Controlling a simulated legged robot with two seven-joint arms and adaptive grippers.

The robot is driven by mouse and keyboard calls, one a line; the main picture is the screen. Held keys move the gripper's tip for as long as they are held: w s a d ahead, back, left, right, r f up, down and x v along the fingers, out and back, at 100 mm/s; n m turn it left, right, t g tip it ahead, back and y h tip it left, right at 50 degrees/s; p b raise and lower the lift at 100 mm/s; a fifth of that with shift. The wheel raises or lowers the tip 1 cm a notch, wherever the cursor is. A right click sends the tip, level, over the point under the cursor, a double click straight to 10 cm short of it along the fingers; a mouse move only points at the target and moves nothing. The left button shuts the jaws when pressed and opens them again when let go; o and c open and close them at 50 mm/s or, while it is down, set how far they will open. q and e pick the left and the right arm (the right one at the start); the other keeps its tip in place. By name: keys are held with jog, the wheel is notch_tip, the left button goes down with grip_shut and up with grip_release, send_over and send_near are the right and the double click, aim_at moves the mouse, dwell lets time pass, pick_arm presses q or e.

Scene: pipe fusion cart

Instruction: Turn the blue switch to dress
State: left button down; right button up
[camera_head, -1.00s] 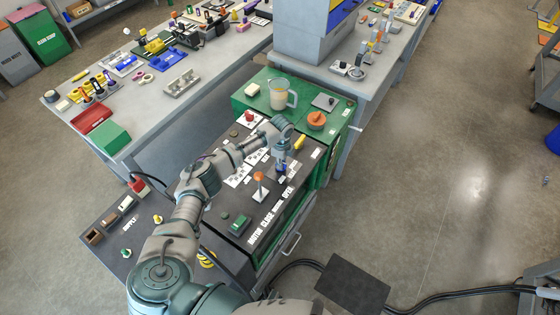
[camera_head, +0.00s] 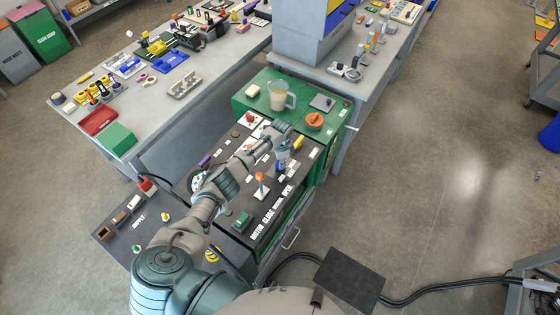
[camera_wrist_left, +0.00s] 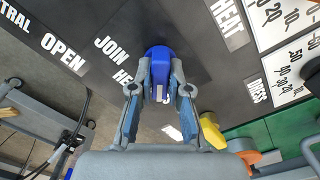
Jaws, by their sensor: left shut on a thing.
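The blue switch (camera_wrist_left: 160,68) sits on the dark panel (camera_wrist_left: 115,20) of the cart. In the left wrist view its knob is between the two fingers of my left gripper (camera_wrist_left: 160,88), which is shut on it. In the head view my left gripper (camera_head: 282,163) reaches down over the panel's right part and mostly covers the switch. My right gripper is not in view.
A yellow handle (camera_wrist_left: 212,130) is close to the right finger. An orange-topped lever (camera_head: 260,177) and a green block (camera_head: 242,220) stand on the panel nearby. A clear pitcher (camera_head: 279,97) and an orange knob (camera_head: 314,121) are on the green cart top behind.

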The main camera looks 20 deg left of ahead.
pick_arm(q)
jog(key=shift+w+d+r, duration=0.2)
jog(key=shift+w+d, duration=0.1)
jog(key=c, duration=1.2)
grip_release()
jog(key=shift+o, duration=0.4)
jog(key=shift+w+f, duration=0.1)
jog(key=shift+f, duration=0.05)
notch_tip(320, 180, up, 12)
jog(key=shift+f, duration=0.1)
